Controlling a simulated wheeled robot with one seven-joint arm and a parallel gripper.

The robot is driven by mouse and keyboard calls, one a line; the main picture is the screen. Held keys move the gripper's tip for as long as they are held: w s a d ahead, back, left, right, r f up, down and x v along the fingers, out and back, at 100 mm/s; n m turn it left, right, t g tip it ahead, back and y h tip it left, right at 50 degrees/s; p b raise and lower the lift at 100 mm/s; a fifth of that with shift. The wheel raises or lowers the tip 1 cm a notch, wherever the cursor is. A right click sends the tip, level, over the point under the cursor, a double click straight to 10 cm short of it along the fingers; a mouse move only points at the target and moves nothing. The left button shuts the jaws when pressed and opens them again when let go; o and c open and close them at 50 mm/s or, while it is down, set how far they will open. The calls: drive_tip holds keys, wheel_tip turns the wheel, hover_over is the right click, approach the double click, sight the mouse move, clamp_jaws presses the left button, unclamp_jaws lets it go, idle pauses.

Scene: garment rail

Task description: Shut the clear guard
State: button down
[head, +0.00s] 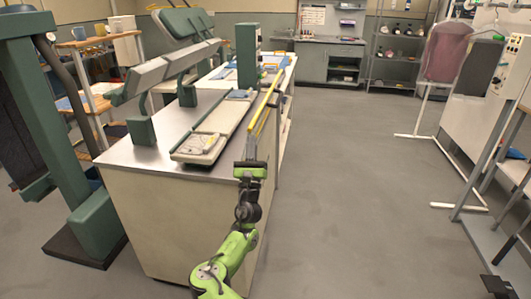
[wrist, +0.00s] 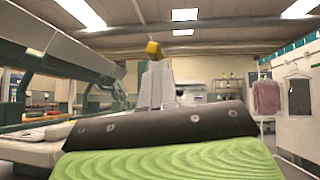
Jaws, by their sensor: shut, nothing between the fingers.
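A long yellow bar (head: 265,104) runs along the right side of the bench's long pad. It looks like the edge of the clear guard, but I cannot make out the clear panel or tell how far open it is. My gripper (head: 252,138) is at the near end of this bar, beside the bench's right edge. Its fingers are shut and empty. In the wrist view the shut fingers (wrist: 155,72) point forward, and a yellow end (wrist: 153,48) shows just past their tips. I cannot tell whether they touch.
The metal-topped bench (head: 140,166) carries a long pale pad (head: 202,147) and a raised green-grey press arm (head: 172,70). A green machine column (head: 40,110) stands at left. A pink garment (head: 446,52) hangs on a white rail at right. The floor right of the bench is clear.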

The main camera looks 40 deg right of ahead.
drive_tip(key=shift+w+a+r+n+t+y+p, duration=0.15)
drive_tip(key=shift+w+a+n+t+y, duration=0.25)
drive_tip(key=shift+n+y, duration=0.45)
drive_tip(key=shift+w+a+r+n+t+y+p, duration=0.2)
drive_tip(key=shift+w+n+t+y, duration=0.4)
drive_tip(key=shift+n, duration=0.5)
drive_tip(key=shift+w+a+f+n+t+y+p, duration=0.1)
drive_tip(key=shift+w+a+n+t+y, duration=0.25)
drive_tip(key=shift+n+y, duration=0.55)
drive_tip(key=shift+s, duration=0.1)
drive_tip(key=shift+s+g, duration=0.1)
drive_tip(key=shift+g, duration=0.15)
